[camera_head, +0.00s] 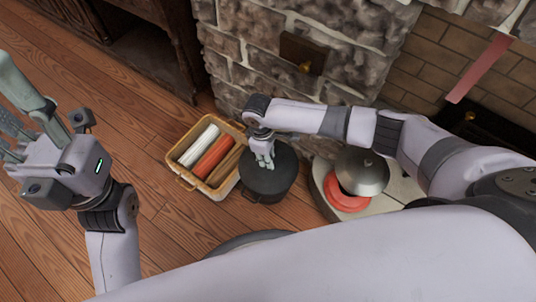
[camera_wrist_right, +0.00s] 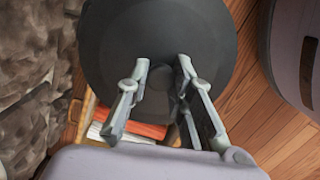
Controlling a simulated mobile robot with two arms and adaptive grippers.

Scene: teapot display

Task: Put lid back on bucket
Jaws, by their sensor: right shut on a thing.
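The dark grey round bucket (camera_head: 268,192) stands on the wooden floor by the stone wall, right of a wicker basket. Its dark lid (camera_head: 281,158) is at the bucket's top; I cannot tell whether it sits fully down on the rim. My right gripper (camera_head: 265,162) reaches down over it, shut on the lid's handle. The handle is mostly hidden between the fingers. In the right wrist view, the lid (camera_wrist_right: 150,35) fills the top middle, under the fingers (camera_wrist_right: 163,65). My left gripper (camera_head: 12,112) is raised at the left edge, empty, with its fingers apart.
The wicker basket (camera_head: 183,181) holds rolled cloths in white, orange and brown, close beside the bucket. A metal lidded pot (camera_head: 362,171) and a red ring-shaped thing (camera_head: 345,196) are on the pale hearth to the right. The stone wall (camera_head: 235,60) rises behind. Floor at left is clear.

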